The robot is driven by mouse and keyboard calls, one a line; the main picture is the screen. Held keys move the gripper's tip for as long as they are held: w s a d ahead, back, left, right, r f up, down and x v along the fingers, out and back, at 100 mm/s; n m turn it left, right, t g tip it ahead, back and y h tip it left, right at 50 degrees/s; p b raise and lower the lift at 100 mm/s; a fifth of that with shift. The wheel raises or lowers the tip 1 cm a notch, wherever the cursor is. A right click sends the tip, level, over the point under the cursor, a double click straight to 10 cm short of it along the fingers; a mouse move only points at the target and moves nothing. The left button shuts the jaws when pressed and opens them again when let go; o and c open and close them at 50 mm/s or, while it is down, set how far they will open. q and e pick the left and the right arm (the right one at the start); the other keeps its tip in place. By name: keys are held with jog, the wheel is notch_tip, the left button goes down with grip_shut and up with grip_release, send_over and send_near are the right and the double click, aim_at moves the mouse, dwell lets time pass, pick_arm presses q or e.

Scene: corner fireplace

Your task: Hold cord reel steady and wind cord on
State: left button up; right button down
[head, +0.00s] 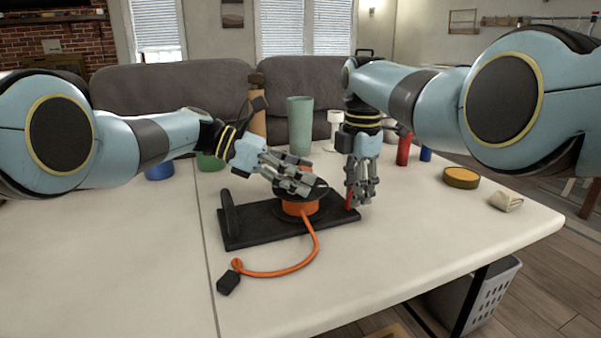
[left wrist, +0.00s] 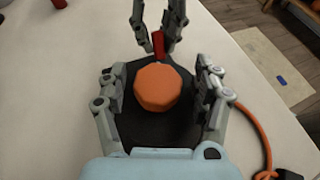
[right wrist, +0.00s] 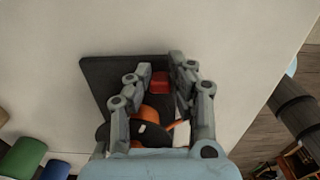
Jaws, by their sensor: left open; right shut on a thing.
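The cord reel, with an orange hub (left wrist: 158,87) and dark round flanges, sits on a black base board (head: 250,225) on the white table. Orange cord (head: 283,273) runs from it across the table to a black plug (head: 228,282). My left gripper (head: 308,182) is open, its fingers on either side of the reel in the left wrist view; whether they touch is unclear. My right gripper (head: 360,198) is shut on a red crank handle (right wrist: 160,82) at the reel's right side. Its fingers partly hide the handle.
Behind stand a green cup (head: 300,125), a white goblet (head: 334,125) and a red cylinder (head: 404,148). To the right lie a round yellow-topped tin (head: 461,177) and a folded cloth (head: 506,201). The table's front left is clear.

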pick_arm(q)
jog(key=v, duration=1.2)
jog(key=shift+f, duration=0.1)
jog(key=w+r+n+t+y, duration=0.1)
jog(key=w+r+n+t, duration=0.3)
jog(key=r+t, duration=0.15)
jog(key=s+d+f+n+t+y, duration=0.1)
jog(key=s+f+n, duration=0.15)
jog(key=s, duration=0.25)
jog(key=s+d+f+n+t, duration=0.1)
jog(key=s+f+t, duration=0.15)
jog(key=s, duration=0.35)
jog(key=shift+g, duration=0.5)
jog(key=x, duration=1.1)
jog(key=shift+w+a+f, duration=0.1)
jog(key=shift+w+f, duration=0.3)
jog(key=shift+f, duration=0.15)
